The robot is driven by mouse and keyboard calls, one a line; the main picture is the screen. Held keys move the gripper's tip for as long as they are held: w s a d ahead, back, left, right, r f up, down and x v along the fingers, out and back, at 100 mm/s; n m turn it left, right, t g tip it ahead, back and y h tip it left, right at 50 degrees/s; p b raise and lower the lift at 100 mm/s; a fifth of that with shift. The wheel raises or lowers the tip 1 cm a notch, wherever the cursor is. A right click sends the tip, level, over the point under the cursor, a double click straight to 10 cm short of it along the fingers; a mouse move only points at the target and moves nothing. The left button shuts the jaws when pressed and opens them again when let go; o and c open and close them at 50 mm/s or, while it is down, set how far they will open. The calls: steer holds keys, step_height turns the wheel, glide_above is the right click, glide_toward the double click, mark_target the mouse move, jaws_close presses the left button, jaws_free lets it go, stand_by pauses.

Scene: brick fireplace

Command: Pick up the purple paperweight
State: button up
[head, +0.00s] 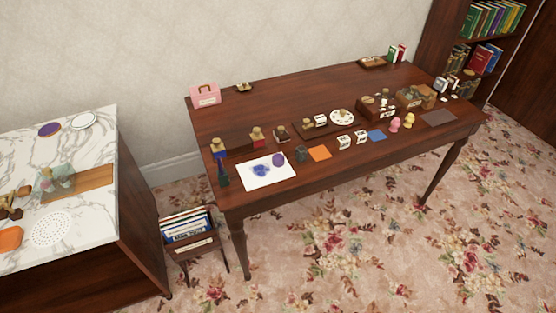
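A small rounded purple object (278,159), which looks like the purple paperweight, sits at the upper right edge of a white sheet (286,175) with blue blotches. The sheet lies near the front left of the dark wooden table (300,88). It is too small to make out its details. My gripper is not in view, and nothing visible touches the purple object.
A dark small item (301,154) and an orange square (320,153) lie close to its right. A marble-topped counter (95,150) is at left, with a file rack (188,232) between. The table's back middle is clear.

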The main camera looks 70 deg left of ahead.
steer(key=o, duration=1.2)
